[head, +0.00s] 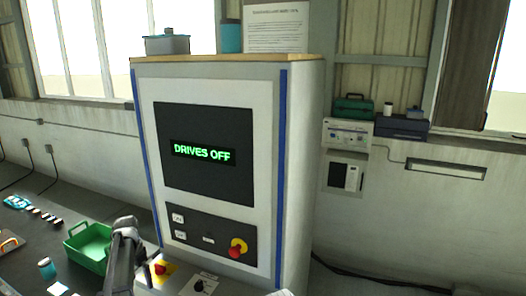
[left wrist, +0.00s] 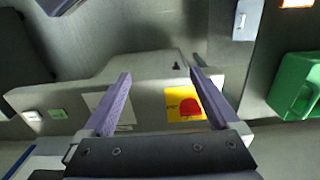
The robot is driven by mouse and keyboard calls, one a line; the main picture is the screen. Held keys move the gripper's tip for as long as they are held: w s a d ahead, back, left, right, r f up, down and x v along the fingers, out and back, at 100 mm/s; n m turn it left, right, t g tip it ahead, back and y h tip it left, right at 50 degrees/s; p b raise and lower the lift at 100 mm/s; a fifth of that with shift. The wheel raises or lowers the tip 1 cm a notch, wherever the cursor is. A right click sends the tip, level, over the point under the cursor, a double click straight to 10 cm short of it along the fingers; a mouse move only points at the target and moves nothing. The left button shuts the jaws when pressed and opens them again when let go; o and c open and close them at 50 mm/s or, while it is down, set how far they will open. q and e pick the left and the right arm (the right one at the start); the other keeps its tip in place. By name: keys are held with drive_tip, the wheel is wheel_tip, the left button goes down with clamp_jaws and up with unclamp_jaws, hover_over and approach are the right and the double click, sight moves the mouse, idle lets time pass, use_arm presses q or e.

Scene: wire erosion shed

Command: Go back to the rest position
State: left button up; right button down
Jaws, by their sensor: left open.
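My left gripper (head: 127,228) rises from the bottom of the head view, in front of the grey cabinet and just right of the green crate. In the left wrist view its two purple-grey fingers (left wrist: 160,76) are spread apart with nothing held between them. Beyond the fingers is a grey panel with a red button on a yellow plate (left wrist: 172,104), near the right finger. The same red button (head: 160,268) shows in the head view, right of the gripper. My right gripper is not seen.
The control cabinet (head: 218,83) reads "DRIVES OFF" and has a red knob (head: 237,248) on yellow. A black knob (head: 199,286) sits on the low panel. A green crate (head: 88,245) stands on the dark bench at left, also in the left wrist view (left wrist: 290,75).

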use_arm(q)
drive_tip(key=s+d+f+b, duration=0.2)
drive_tip(key=s+d, duration=0.1)
drive_tip(key=d, duration=0.4)
drive_tip(key=s+d+f+b, duration=0.1)
drive_tip(key=s+d+f, duration=0.1)
drive_tip(key=d, duration=0.5)
drive_tip(key=s+d+f+b, duration=0.3)
drive_tip(key=s+d+b, duration=0.1)
drive_tip(key=s+d, duration=0.7)
drive_tip(key=s+d+f+y+b, duration=0.1)
drive_tip(key=s+d+f+b, duration=0.3)
drive_tip(key=s+d, duration=0.7)
drive_tip(key=shift+s+d+f+n, duration=0.2)
drive_tip(key=shift+s+d+n, duration=0.2)
drive_tip(key=shift+d, duration=0.25)
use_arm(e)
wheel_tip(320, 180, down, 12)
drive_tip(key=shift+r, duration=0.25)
use_arm(q)
drive_tip(key=shift+w, duration=0.1)
